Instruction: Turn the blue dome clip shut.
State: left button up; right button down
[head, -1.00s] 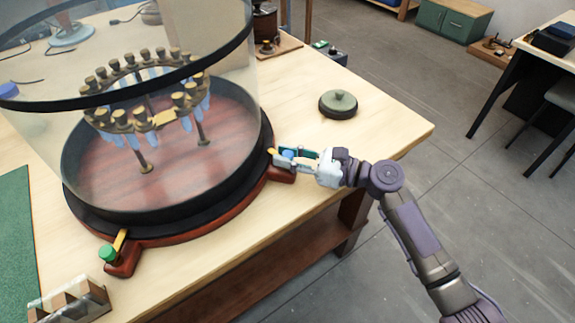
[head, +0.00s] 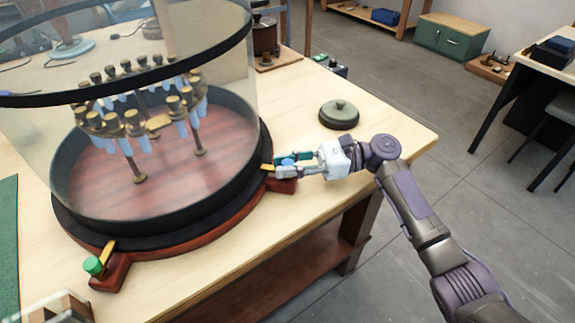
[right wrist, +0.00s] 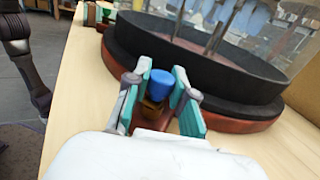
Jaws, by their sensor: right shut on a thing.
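The blue dome clip (head: 287,162) has a blue knob on a brass-yellow lever and sits on a red-brown tab of the dome's base (head: 205,234). The lever's yellow end (head: 267,168) points left toward the dome's black lower rim. My right gripper (head: 292,166) reaches in from the right and is shut on the clip's knob. In the right wrist view, the blue knob (right wrist: 161,83) stands upright between the two green-padded fingers. The lever below the knob is partly hidden there. My left gripper is not in view.
The clear dome (head: 225,90) covers a ring of brass fittings. A second clip with a green knob (head: 92,265) is at the base's front left. A round grey-green lidded piece (head: 339,113) lies on the table behind my gripper. The table's right corner (head: 410,140) is bare.

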jog(key=shift+f, duration=0.1)
jog(key=c, duration=1)
grip_release()
jog(key=shift+o, duration=0.2)
jog(key=shift+d, duration=0.2)
jog(key=d, duration=0.3)
jog(key=w+d, duration=0.1)
jog(key=d, duration=0.3)
jog(key=w+d, duration=0.1)
jog(key=d, duration=0.3)
jog(key=shift+d, duration=0.2)
